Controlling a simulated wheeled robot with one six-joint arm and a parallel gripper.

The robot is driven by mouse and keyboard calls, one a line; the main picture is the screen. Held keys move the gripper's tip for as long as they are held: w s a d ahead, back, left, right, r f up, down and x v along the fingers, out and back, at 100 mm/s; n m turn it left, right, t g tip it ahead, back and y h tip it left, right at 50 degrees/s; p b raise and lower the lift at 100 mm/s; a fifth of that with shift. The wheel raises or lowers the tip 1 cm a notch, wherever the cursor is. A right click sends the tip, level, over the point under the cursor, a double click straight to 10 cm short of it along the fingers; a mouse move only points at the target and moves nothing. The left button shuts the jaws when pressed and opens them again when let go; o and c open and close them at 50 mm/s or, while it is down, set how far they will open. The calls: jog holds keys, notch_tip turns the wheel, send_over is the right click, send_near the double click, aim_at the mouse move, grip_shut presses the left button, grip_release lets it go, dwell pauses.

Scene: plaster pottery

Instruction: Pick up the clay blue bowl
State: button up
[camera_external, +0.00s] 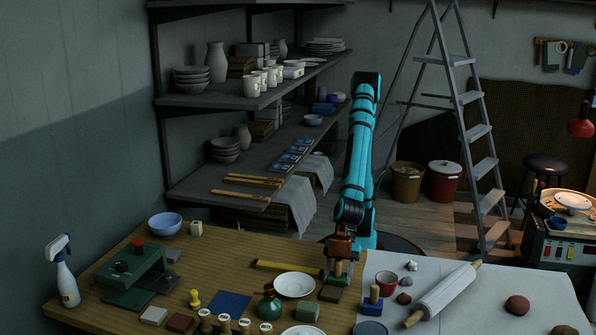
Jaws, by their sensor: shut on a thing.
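The blue bowl (165,223) stands upright on the wooden table at its back left, next to a small cream block. Another small blue bowl (313,120) sits on the lower shelf behind. My gripper (340,257) is over the right part of the table, far to the right of the table bowl. It points down and is shut on a small wooden-handled stamp (338,268) with a greenish base. The fingertips are small and partly hidden. I cannot tell whether the stamp touches what lies under it.
A green press (135,275) and a spray bottle (62,272) stand at the left. A rolling pin (440,295) lies on the cloth at right.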

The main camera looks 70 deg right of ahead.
jog(key=shift+f, duration=0.3)
jog(key=shift+d+f, duration=0.15)
jog(key=shift+f, duration=0.25)
jog(key=c, duration=0.3)
jog(key=o, duration=1.3)
jog(key=shift+f, duration=0.1)
jog(key=shift+w+d+f, duration=0.1)
jog(key=shift+r, duration=0.25)
jog(key=shift+w+r, duration=0.2)
jog(key=shift+r, duration=0.2)
jog(key=v, duration=1.2)
jog(key=shift+s+a+r, duration=0.25)
jog(key=shift+s, duration=0.05)
